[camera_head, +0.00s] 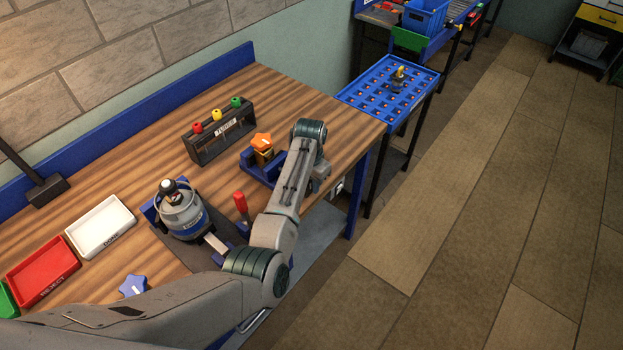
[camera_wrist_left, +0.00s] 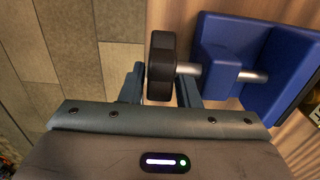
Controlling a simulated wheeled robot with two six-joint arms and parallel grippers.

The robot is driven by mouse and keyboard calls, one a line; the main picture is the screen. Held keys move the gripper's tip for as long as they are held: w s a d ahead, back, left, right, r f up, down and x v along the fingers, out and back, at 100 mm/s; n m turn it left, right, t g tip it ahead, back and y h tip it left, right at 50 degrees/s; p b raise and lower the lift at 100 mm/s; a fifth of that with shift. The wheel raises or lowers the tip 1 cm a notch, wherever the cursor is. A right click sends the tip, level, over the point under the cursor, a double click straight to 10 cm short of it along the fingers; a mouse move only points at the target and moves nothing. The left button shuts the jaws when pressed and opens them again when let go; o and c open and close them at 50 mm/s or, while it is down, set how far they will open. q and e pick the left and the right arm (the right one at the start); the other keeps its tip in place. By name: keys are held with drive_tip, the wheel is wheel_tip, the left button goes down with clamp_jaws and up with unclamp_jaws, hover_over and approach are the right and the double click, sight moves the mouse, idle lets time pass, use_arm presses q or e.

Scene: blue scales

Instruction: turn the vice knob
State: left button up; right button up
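The blue vice (camera_head: 260,170) stands near the front edge of the wooden bench, with an orange star-topped piece (camera_head: 262,142) at it. In the left wrist view the blue vice body (camera_wrist_left: 225,65) is on the right. A metal rod runs from it to the dark round vice knob (camera_wrist_left: 161,65), seen edge-on. My left gripper (camera_wrist_left: 162,85) is open, with one finger on each side of the knob. A gap shows on the right; contact on the left is unclear. In the head view my arm hides the knob and fingertips. My right gripper is not in view.
A silver canister (camera_head: 182,215) and a red-handled lever (camera_head: 241,203) stand beside my arm. A dark rack (camera_head: 220,135) with coloured knobs is behind the vice. White (camera_head: 100,227) and red trays (camera_head: 42,272) lie left. A blue perforated table (camera_head: 390,90) is beyond; the floor right is open.

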use_arm(q)
drive_tip(key=shift+s, duration=0.1)
drive_tip(key=shift+c, duration=0.9)
clamp_jaws()
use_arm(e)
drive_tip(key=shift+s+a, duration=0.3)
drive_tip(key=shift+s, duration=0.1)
